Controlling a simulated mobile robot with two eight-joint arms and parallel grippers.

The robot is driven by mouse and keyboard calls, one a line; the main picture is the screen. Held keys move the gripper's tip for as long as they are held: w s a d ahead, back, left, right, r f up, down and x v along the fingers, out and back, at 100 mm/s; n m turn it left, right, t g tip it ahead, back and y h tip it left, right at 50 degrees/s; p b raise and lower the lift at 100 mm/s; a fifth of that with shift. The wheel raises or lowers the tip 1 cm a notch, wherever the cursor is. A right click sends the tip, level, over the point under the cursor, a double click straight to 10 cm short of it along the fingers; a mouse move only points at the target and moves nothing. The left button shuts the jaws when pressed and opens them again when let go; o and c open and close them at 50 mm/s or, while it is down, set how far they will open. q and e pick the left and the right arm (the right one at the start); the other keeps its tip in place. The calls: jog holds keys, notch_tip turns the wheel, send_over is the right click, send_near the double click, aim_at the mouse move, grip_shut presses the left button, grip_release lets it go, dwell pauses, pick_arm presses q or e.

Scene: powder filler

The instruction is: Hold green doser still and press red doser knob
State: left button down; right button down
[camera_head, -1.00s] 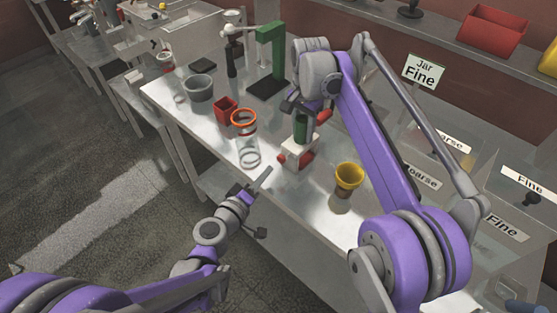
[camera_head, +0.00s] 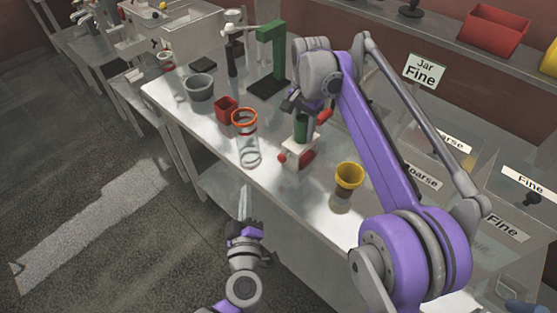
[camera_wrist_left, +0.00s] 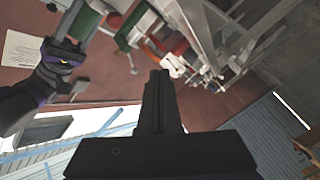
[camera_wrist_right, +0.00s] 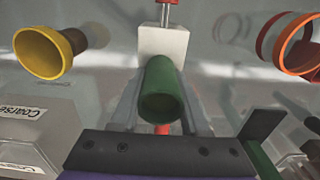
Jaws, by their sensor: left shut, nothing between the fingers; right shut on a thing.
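The green doser (camera_head: 301,127) stands upright on a white block (camera_head: 297,150) on the steel table. The red knob (camera_head: 282,157) sticks out at the block's left side. My right gripper (camera_head: 303,107) is shut on the green doser from above. The right wrist view shows the green tube (camera_wrist_right: 160,88) between the fingers, the white block (camera_wrist_right: 163,42) and a red knob (camera_wrist_right: 168,2) at the top edge. My left gripper (camera_head: 244,190) is shut and empty, in front of the table's near edge, apart from the doser. Its closed fingers (camera_wrist_left: 155,95) show in the left wrist view.
A clear jar with an orange rim (camera_head: 245,145) stands left of the doser, and a yellow-rimmed cup (camera_head: 347,180) stands right of it. A red box (camera_head: 226,108), a grey bowl (camera_head: 199,88) and a green stand (camera_head: 270,62) are further back. Clear bins (camera_head: 490,200) are at right.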

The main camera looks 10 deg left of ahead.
pick_arm(q)
jog(key=shift+w+d, duration=0.85)
jog(key=shift+w, duration=0.35)
jog(key=shift+w+d, duration=0.9)
jog(key=shift+w, duration=0.3)
jog(key=shift+w+d, duration=0.85)
jog(key=shift+w, duration=0.35)
jog(key=shift+w, duration=0.1)
jog(key=shift+w+d, duration=0.25)
jog(key=shift+w+d, duration=0.65)
jog(key=shift+w, duration=0.25)
dwell(0.6)
jog(key=shift+s, duration=0.1)
jog(key=shift+s+a, duration=0.95)
jog(key=shift+s, duration=0.25)
jog(key=shift+s+a, duration=0.75)
jog(key=shift+s, duration=0.25)
jog(key=shift+s+a, duration=0.7)
jog(key=shift+s, duration=0.3)
